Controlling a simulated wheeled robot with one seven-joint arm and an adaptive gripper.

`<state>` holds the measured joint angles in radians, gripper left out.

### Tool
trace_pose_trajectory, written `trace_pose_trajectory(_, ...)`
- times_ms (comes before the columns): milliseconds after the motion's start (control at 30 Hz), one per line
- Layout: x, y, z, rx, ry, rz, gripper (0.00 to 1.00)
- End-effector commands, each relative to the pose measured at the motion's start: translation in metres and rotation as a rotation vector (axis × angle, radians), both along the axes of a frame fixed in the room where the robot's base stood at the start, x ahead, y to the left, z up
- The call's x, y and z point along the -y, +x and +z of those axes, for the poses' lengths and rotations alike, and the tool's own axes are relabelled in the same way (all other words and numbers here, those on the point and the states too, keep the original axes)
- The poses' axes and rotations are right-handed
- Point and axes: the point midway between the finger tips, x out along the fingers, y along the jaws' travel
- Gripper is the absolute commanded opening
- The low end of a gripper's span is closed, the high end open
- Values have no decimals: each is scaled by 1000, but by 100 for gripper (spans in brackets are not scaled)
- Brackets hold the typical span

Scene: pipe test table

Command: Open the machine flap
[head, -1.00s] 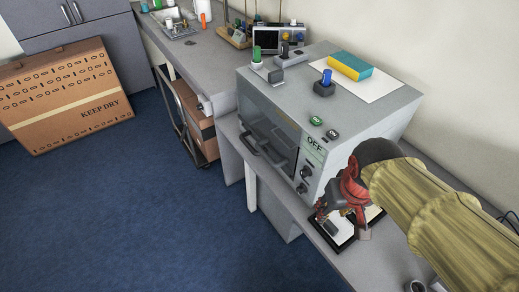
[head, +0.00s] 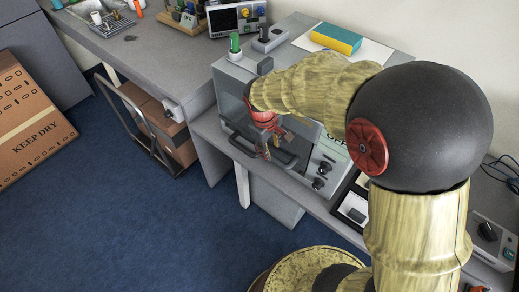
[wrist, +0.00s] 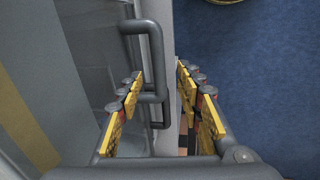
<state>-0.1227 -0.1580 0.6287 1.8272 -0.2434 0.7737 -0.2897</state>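The grey machine (head: 219,79) stands on the bench in the head view, with a dark glass flap (head: 234,108) on its front. The flap looks closed; my arm covers part of it. A dark bar handle (head: 239,144) crosses the flap low down. My gripper (head: 271,150) is in front of the flap at the handle. In the wrist view, the handle (wrist: 157,50) lies between the two yellow-padded fingers of my gripper (wrist: 160,76). The fingers are apart, with a gap to the handle visible on the right side. Whether the left finger touches it I cannot tell.
Knobs (head: 320,184) sit on the machine's front right of the flap. A blue and yellow sponge (head: 336,38) lies on top. A cart with boxes (head: 172,137) stands left below the bench. The blue floor (head: 150,230) in front is clear.

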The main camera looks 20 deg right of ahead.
Motion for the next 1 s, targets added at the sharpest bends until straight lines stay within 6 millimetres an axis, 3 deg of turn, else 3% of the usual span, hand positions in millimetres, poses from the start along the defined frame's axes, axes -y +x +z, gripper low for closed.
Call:
trace_pose_trajectory(233, 2, 4, -7, 3, -6, 49, 36)
trace_pose_trajectory(700, 12, 10, -70, 2, -7, 47, 36)
trace_pose_trajectory(1000, 13, 12, -75, 4, -6, 48, 36)
